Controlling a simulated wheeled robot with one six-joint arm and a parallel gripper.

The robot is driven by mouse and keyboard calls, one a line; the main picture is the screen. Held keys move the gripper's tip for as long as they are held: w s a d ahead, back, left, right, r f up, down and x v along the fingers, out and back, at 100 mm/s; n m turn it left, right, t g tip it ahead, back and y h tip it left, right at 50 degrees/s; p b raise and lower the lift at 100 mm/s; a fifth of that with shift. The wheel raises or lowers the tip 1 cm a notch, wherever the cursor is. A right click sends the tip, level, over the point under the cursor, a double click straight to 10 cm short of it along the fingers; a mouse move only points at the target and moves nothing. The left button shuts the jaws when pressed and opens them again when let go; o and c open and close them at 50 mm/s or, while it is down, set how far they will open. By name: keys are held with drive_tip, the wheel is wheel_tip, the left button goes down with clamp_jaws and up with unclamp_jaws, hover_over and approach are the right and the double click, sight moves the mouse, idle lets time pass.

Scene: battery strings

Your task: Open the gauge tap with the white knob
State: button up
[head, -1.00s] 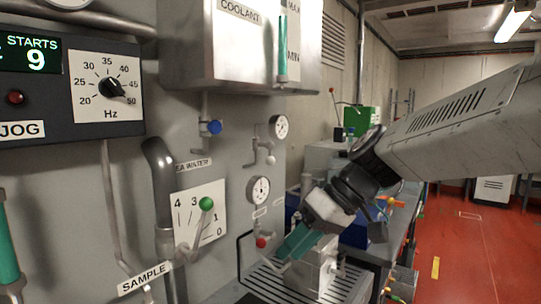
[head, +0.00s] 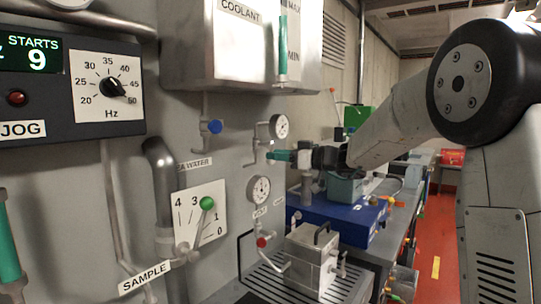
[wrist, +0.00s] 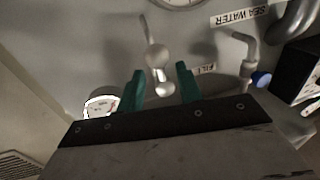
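The gauge tap is a pale metal valve on the grey wall, below and left of the upper gauge (head: 278,126). In the head view my gripper covers most of it. In the wrist view the tap body (wrist: 157,56) is at the upper middle, and its whitish knob (wrist: 164,88) appears between my two green fingers. My gripper (wrist: 160,70) is open, with a visible gap on each side of the knob. In the head view my gripper (head: 278,156) reaches left to the wall at the tap. Whether a finger touches the knob cannot be told.
A lower gauge (head: 259,189) and a red-knobbed tap (head: 262,242) are below. A blue-knobbed tap (head: 214,127) is to the left, and a green-knobbed lever (head: 207,203) lower left. A metal box (head: 312,258) stands on the drip grate under my gripper. The coolant tank (head: 235,50) hangs above.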

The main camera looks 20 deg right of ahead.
drive_tip(key=shift+x, duration=1.4)
clamp_jaws()
drive_tip(key=shift+f, duration=0.1)
